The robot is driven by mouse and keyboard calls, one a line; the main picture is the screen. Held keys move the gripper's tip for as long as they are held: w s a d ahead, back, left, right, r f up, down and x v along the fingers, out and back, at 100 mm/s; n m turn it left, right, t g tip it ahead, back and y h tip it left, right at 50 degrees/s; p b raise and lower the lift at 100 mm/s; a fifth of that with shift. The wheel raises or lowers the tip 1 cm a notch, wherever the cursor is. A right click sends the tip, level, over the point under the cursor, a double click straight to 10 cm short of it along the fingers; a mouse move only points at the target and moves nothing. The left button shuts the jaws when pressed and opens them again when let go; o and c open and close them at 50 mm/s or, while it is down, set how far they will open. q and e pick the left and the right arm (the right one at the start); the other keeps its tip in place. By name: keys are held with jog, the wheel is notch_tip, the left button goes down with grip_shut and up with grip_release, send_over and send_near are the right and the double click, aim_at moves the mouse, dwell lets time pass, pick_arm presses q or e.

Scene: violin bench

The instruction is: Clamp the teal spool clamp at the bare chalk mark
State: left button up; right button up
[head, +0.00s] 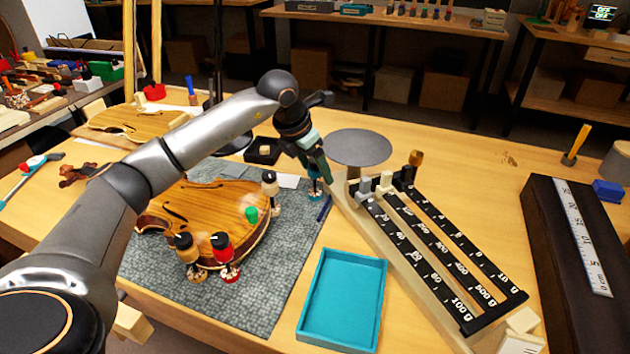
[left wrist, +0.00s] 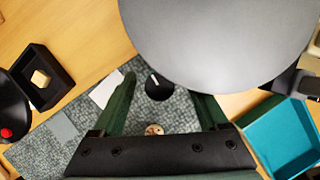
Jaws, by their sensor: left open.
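The teal spool clamp (head: 314,186) stands near the right edge of the grey mat, apart from the violin body (head: 205,208). My left gripper (head: 318,168) is right above it, pointing down. In the left wrist view the open fingers (left wrist: 166,90) have a dark knob with a white line (left wrist: 158,87) between them, with a small wooden disc (left wrist: 154,129) below. I cannot tell whether the fingers touch the clamp. Cream (head: 270,185), yellow (head: 187,248) and red (head: 223,256) clamps stand at the violin's edge. I cannot make out the chalk mark. My right gripper is out of view.
A grey round pan (head: 358,147) and the balance beams (head: 440,250) are just right of my gripper. A teal tray (head: 342,300) lies in front. A small black box (head: 263,151) is behind the mat. A green piece (head: 252,214) shows at the violin.

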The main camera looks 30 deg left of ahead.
pick_arm(q)
jog(key=shift+f, duration=0.1)
jog(key=shift+c, duration=0.3)
grip_shut()
